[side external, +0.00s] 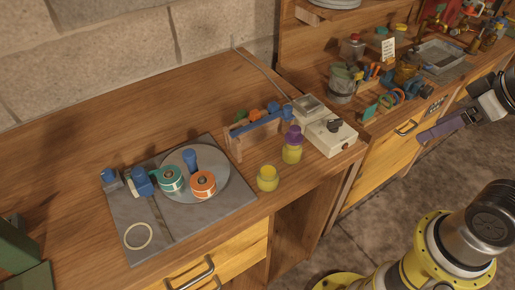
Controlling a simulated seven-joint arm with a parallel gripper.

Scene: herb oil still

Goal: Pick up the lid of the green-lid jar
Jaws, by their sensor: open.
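I cannot make out a jar with a clearly green lid. A small yellow-green jar (267,178) stands upright near the front edge of the wooden bench; whether its pale yellow top is a lid or an open mouth is unclear. Behind it and to its right stands a taller yellow-green jar with a purple lid (292,144). My gripper (432,133) is at the right, in the air over the floor side, far from both jars. It is open and nothing shows in it.
A grey plate (138,212) bears a round disc with teal (171,179) and orange (203,184) rolls. A cluttered second bench lies at the back right. The bench's back left is clear.

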